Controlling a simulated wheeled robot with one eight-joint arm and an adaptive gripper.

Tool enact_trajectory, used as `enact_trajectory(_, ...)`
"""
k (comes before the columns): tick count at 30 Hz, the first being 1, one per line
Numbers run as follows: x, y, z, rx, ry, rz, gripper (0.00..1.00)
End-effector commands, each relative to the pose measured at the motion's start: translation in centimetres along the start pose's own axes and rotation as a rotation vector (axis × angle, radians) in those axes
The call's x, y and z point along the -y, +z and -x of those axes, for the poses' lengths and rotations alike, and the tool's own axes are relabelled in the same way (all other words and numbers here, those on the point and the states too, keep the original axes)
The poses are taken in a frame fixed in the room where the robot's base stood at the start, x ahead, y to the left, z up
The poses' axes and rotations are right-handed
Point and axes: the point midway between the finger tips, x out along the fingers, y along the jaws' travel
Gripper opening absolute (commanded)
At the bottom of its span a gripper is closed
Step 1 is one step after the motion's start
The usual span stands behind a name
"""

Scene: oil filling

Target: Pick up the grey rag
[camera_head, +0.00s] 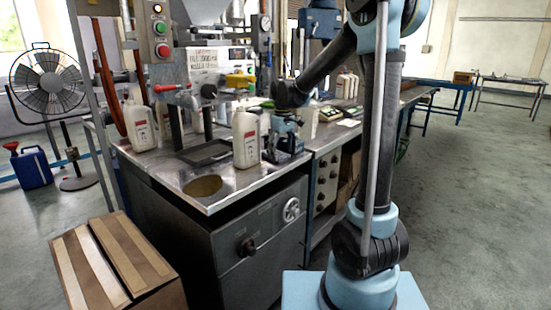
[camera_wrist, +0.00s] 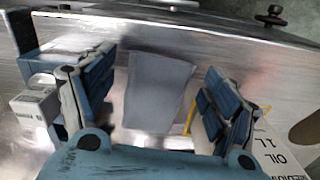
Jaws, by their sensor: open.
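The grey rag (camera_wrist: 158,88) lies flat on the metal worktop in the wrist view. It is between my two blue-padded fingers, with bare metal showing on both sides of it. My gripper (camera_wrist: 160,84) is open over the rag, and I see no finger touching it. In the head view my gripper (camera_head: 285,145) points down over the worktop, right of a white bottle. I cannot make out the rag there.
The white oil bottle (camera_head: 246,139) stands close to my gripper; its label (camera_wrist: 285,155) shows at the wrist view's lower right. A white object (camera_wrist: 36,100) is beside the left finger. The worktop (camera_head: 165,172) has a round hole near its front edge. A cardboard box (camera_head: 120,270) stands in front.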

Motion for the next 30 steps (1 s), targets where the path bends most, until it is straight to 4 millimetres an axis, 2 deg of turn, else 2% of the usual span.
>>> enact_trajectory(4,0.03,0.03,-0.81,0.0,0.0,0.0,0.8)
enact_trajectory(11,0.04,0.03,-0.85,0.0,0.0,0.0,0.78)
enact_trajectory(15,0.04,0.02,-0.84,0.0,0.0,0.001,0.46)
enact_trajectory(17,0.04,0.02,-0.84,0.0,0.0,0.001,0.36)
enact_trajectory(26,0.04,0.02,-0.81,0.0,0.0,0.001,0.36)
enact_trajectory(30,0.04,0.02,-0.16,0.0,0.0,0.001,0.36)
